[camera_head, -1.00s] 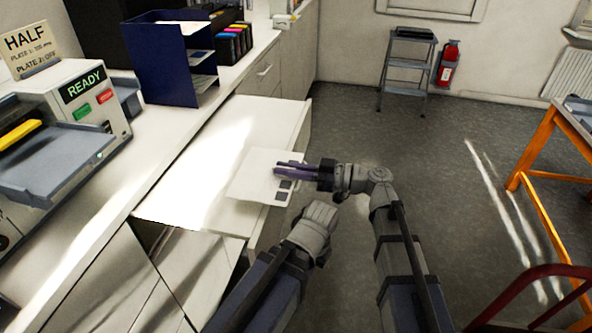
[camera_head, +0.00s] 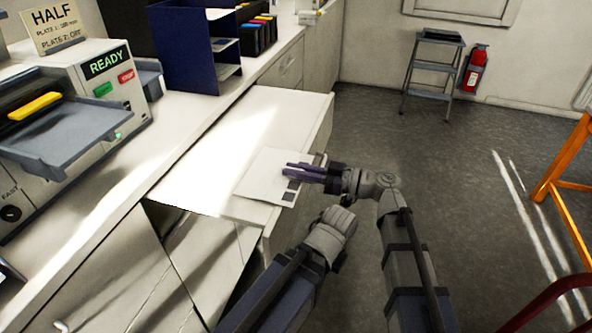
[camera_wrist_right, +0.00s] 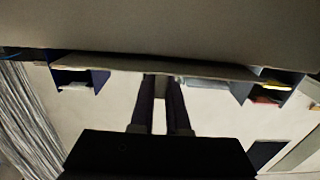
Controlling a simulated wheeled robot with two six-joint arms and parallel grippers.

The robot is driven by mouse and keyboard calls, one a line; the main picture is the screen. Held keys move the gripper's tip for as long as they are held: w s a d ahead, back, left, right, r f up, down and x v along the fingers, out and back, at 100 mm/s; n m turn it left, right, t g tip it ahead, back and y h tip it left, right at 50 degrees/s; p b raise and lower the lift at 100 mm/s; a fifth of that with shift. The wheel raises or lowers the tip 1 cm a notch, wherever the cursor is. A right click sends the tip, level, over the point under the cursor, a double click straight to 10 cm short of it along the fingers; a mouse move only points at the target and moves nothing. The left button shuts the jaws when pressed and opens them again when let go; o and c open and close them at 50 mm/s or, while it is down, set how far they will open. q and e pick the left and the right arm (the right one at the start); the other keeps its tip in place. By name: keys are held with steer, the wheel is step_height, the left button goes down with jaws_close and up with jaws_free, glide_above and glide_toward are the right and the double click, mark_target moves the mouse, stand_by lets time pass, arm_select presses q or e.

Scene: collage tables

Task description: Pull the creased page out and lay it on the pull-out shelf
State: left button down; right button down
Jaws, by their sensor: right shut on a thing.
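A white page (camera_head: 262,180) with small dark squares along its right edge is over the white pull-out shelf (camera_head: 215,165), near the shelf's front edge. I cannot tell whether it touches the shelf, and no crease is clear. My right gripper (camera_head: 292,171) is shut on the page's right side, and its fingers also show in the right wrist view (camera_wrist_right: 158,105). My left arm is folded below it in the head view; its gripper fingers do not show.
A machine with a READY display (camera_head: 100,75) and a grey tray (camera_head: 75,130) stands on the counter at left. A dark blue organizer (camera_head: 190,50) stands behind the shelf. A step stool (camera_head: 433,75) and orange table frame (camera_head: 560,165) stand on the floor.

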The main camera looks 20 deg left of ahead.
steer(key=c, duration=0.8)
jaws_free()
steer(key=shift+s+d, duration=0.15)
steer(key=shift+d, duration=3.75)
steer(key=s+d+f+m+h, duration=0.2)
steer(key=d+f+m+h, duration=0.2)
steer(key=f, duration=0.4)
steer(key=s+d+f+m+h, duration=0.2)
steer(key=d+f+m+h, duration=0.25)
steer(key=f, duration=0.25)
steer(key=s+d+f+m+h, duration=0.2)
steer(key=d+f+m+h, duration=0.25)
steer(key=d, duration=0.45)
steer(key=s+d+f+m+h, duration=0.25)
steer(key=d+m+h, duration=0.25)
steer(key=d, duration=0.3)
steer(key=s+a+r+n+p, duration=0.1)
steer(key=a+r+p, duration=0.2)
steer(key=r, duration=0.1)
steer(key=s+a+r+n+p, duration=0.1)
steer(key=s+a+r+p, duration=0.1)
steer(key=a+r+p, duration=0.1)
steer(key=s+a+r+n+h+p, duration=0.1)
steer(key=s+a+r+n+p, duration=0.1)
steer(key=a+r+p, duration=0.2)
steer(key=shift+s+a+r+g+p, duration=0.25)
steer(key=shift+a+r+g+p, duration=0.15)
steer(key=shift+p, duration=0.35)
